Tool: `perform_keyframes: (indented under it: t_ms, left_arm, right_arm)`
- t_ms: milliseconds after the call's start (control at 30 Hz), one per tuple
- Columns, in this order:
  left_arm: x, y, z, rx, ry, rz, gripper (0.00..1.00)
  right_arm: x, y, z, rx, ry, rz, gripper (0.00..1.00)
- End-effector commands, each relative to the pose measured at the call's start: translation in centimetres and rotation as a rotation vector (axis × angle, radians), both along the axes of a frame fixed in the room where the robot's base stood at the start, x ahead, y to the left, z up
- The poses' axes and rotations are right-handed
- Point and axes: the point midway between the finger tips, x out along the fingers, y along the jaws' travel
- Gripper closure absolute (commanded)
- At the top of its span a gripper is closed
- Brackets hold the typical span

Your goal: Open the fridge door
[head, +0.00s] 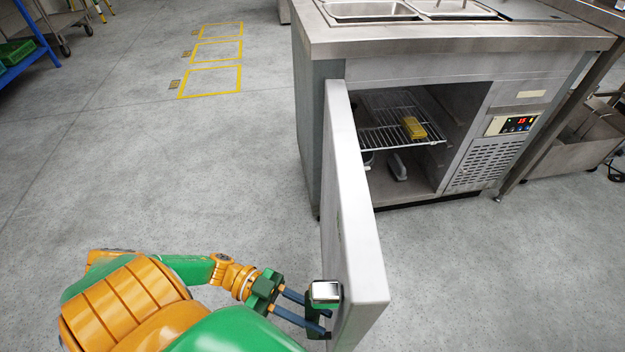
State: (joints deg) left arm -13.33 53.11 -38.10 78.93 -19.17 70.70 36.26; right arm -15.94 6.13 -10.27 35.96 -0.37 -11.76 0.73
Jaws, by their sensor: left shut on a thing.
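The fridge (460,58) is a stainless steel counter unit with its door (358,215) standing wide open toward me, hinged at the left. A metal handle (326,292) sits on the door's outer face near its free edge. My left gripper (318,314) is at that handle, shut on it from the left side of the door. The fingers are partly hidden by the handle. My right gripper is not in view.
Inside the fridge, a wire shelf (385,138) holds a yellow block (413,127), with a grey item (398,167) below. A control panel (512,124) is on the right.

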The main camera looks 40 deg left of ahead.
Motion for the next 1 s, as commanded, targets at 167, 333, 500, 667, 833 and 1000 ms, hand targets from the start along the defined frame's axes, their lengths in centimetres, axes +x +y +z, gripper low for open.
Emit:
perform_keyframes:
  t_ms: [167, 333, 500, 667, 833, 1000]
  left_arm:
    - [-0.1, 0.0, -0.2, 0.006, 0.002, -0.001, 0.63]
    - [0.0, 0.0, -0.1, 0.003, 0.001, 0.000, 0.63]
    - [-0.1, 0.7, -0.2, 0.005, 0.001, 0.001, 0.63]
    - [-0.9, 4.1, -0.5, 0.008, 0.004, 0.001, 0.63]
    - [-1.4, 6.6, -0.3, 0.007, 0.002, 0.001, 0.63]
    - [-1.5, 7.0, -0.1, 0.003, 0.001, 0.000, 0.63]
  right_arm:
    - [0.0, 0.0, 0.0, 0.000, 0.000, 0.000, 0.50]
    - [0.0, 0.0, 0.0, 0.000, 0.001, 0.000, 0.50]
    - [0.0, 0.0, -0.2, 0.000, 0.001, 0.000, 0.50]
    - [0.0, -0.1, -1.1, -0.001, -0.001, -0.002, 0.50]
    - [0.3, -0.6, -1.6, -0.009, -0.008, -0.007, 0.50]
    - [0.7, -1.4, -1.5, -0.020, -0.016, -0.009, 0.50]
